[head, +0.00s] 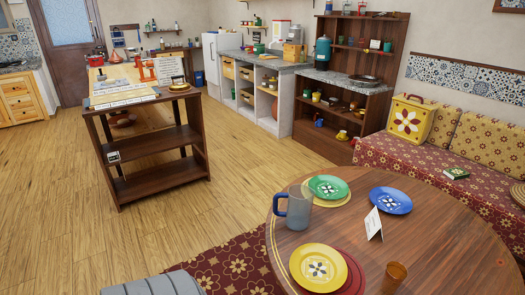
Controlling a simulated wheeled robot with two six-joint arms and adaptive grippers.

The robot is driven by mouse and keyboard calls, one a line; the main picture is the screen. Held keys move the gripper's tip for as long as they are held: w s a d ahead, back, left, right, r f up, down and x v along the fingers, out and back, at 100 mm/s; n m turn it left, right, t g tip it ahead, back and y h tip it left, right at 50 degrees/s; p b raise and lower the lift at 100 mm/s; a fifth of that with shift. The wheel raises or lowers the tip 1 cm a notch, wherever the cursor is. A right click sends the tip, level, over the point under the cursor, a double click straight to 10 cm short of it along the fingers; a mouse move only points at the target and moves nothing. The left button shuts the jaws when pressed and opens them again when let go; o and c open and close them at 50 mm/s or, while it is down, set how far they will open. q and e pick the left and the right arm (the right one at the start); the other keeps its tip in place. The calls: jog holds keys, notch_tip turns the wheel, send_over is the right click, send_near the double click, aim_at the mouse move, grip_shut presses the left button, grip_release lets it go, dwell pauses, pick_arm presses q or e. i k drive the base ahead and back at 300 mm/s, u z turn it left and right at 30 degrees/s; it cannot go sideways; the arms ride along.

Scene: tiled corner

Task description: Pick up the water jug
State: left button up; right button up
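The water jug (299,208) stands upright on the round wooden table (340,231), close to the table's left edge. Neither of my grippers shows in the head view, and nothing is seen holding the jug.
On the table are a green plate (328,187), a blue plate (391,200), a yellow plate (318,268), a white card (374,224) and a brown cup (394,277). A patterned bench (400,160) stands behind.

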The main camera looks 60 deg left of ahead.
aim_at(300, 198)
jog(key=u, duration=1.55)
